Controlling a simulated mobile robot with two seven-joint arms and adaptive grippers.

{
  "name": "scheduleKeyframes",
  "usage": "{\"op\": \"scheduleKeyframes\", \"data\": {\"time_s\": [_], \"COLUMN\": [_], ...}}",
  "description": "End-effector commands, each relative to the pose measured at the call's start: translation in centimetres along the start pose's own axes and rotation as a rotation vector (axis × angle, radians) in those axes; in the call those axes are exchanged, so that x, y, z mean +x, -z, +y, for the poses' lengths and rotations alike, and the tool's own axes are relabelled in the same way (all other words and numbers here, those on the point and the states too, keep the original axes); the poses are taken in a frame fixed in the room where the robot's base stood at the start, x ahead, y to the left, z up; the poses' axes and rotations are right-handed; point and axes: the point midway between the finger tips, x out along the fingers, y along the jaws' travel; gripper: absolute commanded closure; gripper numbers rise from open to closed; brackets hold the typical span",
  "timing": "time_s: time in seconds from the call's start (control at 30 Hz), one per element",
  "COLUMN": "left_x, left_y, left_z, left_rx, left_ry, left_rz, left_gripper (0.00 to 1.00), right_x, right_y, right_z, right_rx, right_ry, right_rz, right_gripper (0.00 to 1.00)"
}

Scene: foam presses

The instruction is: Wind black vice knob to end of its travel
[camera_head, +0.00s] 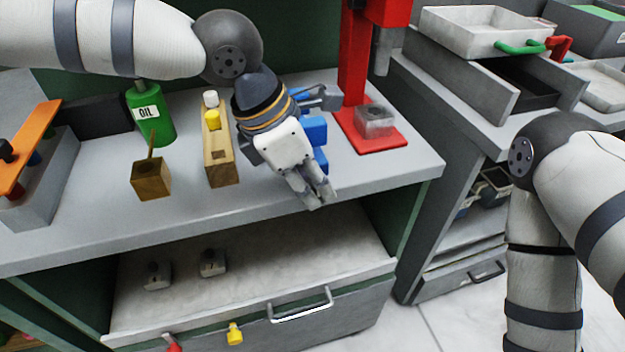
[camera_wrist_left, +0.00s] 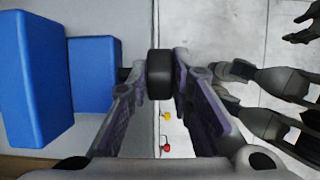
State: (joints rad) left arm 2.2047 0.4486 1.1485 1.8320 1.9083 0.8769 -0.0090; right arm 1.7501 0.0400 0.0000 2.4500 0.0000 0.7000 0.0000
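The blue vice (camera_head: 314,131) stands on the bench, partly hidden behind my left gripper in the head view. Two of its blue blocks (camera_wrist_left: 94,74) show in the left wrist view. The black vice knob (camera_wrist_left: 160,75) shows there between my left fingertips, with a finger against each side. In the head view the knob is hidden by my left gripper (camera_head: 317,194), which points down at the bench's front edge. The right arm is at the right of the head view, its gripper out of frame. Dark claw-like parts at the right of the left wrist view may be it.
A wooden block with yellow and white knobs (camera_head: 219,160), a small wooden box (camera_head: 151,180) and a green oil can (camera_head: 150,118) stand left of the vice. A red press (camera_head: 370,135) stands to its right. An open drawer (camera_head: 220,318) juts out below.

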Motion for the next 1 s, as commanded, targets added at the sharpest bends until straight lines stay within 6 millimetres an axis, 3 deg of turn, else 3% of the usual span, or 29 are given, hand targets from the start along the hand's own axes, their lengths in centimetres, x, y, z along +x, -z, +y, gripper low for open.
{"op": "scheduleKeyframes", "data": {"time_s": [0.23,0.5,0.87,0.9,1.0], "left_x": [-0.1,0.6,0.4,0.4,0.4], "left_y": [-0.6,-0.8,-0.8,-0.8,-0.8], "left_z": [0.0,0.0,0.0,0.0,0.0], "left_rx": [0.005,0.0,-0.001,-0.001,0.0], "left_ry": [-0.007,0.004,0.004,0.004,0.003], "left_rz": [0.175,0.468,0.499,0.499,0.498], "left_gripper": [1.0,1.0,1.0,0.72,0.72], "right_x": [-1.1,-0.4,-0.3,-0.3,-0.4], "right_y": [0.8,0.3,0.2,0.2,0.2], "right_z": [0.0,0.0,0.0,0.0,0.0], "right_rx": [-0.001,0.0,0.0,0.0,0.0], "right_ry": [0.001,0.0,0.0,0.0,0.0], "right_rz": [0.036,0.012,0.011,0.012,0.012], "right_gripper": [0.61,0.61,0.61,0.61,0.61]}}
